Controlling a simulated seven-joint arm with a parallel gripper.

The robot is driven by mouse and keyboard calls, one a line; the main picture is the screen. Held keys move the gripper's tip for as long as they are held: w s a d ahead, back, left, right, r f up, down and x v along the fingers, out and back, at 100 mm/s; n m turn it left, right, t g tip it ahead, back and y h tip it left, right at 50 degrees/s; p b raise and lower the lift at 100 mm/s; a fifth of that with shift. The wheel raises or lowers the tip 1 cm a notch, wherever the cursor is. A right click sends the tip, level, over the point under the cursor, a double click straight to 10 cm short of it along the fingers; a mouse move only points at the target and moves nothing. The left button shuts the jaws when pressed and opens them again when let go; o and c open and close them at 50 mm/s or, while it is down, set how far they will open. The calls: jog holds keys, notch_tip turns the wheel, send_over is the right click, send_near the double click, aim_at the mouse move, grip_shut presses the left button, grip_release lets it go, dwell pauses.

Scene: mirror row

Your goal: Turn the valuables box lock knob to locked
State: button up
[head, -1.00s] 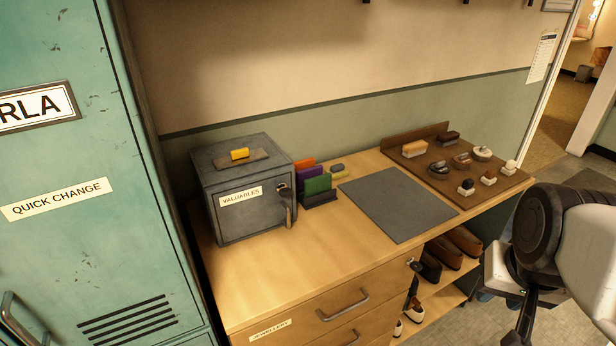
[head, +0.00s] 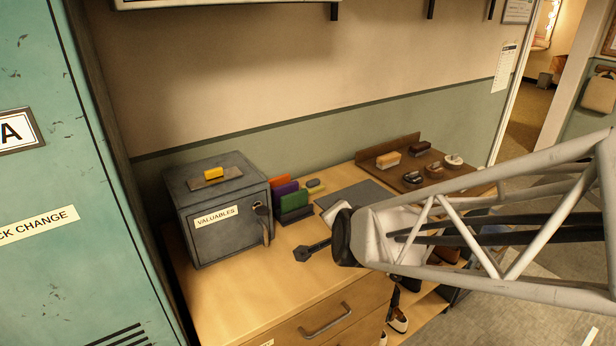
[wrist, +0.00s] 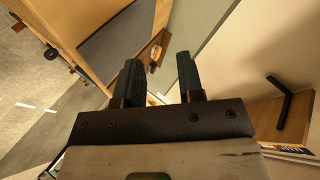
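The grey valuables box (head: 222,245) stands on the wooden desk at the left, its door shut and labelled VALUABLES. Its lock knob (head: 262,211) is at the upper right of the door, with a lever-like piece (head: 266,234) hanging below it. The knob's exact setting is too small to read. My gripper (head: 303,254) is over the desk, right of the box and lower in the picture, apart from the knob. In the wrist view my gripper (wrist: 159,60) shows two dark fingers with an empty gap between them. I cannot make out the box in that view.
Coloured upright holders (head: 290,203) stand close right of the box. A dark mat (head: 345,195) and a brown board (head: 432,168) with small brushes and tins lie further right. A teal locker (head: 50,260) borders the left. The desktop (head: 245,290) before the box is clear.

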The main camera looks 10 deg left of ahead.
jog(key=w+a+f+m+t+y, duration=0.1)
jog(key=a+f+m+t, duration=0.15)
jog(key=a, duration=0.65)
jog(key=m+t+y, duration=0.2)
jog(key=m+t, duration=0.1)
jog(key=m, duration=0.1)
send_near(262, 215)
jog(key=x, duration=0.3)
jog(key=shift+s+r+h, duration=0.1)
jog(key=shift+r+h, duration=0.05)
jog(key=shift+h, duration=0.15)
jog(key=shift+a, duration=0.1)
jog(key=shift+x, duration=3.9)
grip_shut()
